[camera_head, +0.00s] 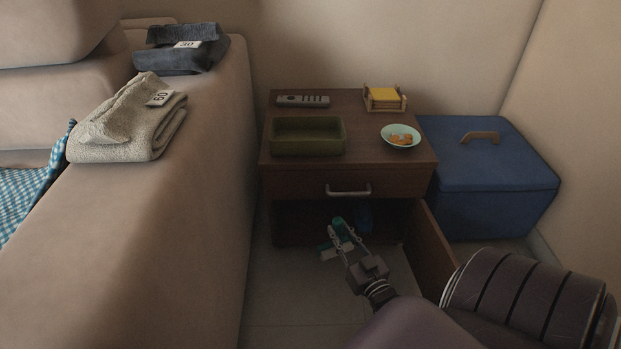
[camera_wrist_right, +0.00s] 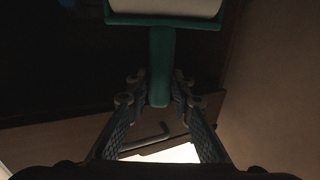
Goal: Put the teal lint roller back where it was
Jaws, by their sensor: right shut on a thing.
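The teal lint roller (camera_head: 338,226) is at the open lower compartment of the brown nightstand (camera_head: 285,182). My right gripper (camera_head: 343,240) is shut on its teal handle. In the right wrist view the handle (camera_wrist_right: 160,60) stands between the two fingers (camera_wrist_right: 160,92), with the pale roll (camera_wrist_right: 165,8) beyond their tips. The roll is cut off by the top edge of that view. The inside of the compartment is dark, so I cannot tell whether the roller touches anything there. My left gripper is not in view.
The nightstand's door (camera_head: 430,252) is swung open at right. A dim blue thing (camera_head: 364,216) is inside. On top are a green tray (camera_head: 308,151), a remote (camera_head: 303,100), a bowl (camera_head: 401,141) and a note holder (camera_head: 384,104). A blue chest (camera_head: 497,185) stands right, a sofa (camera_head: 200,190) left.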

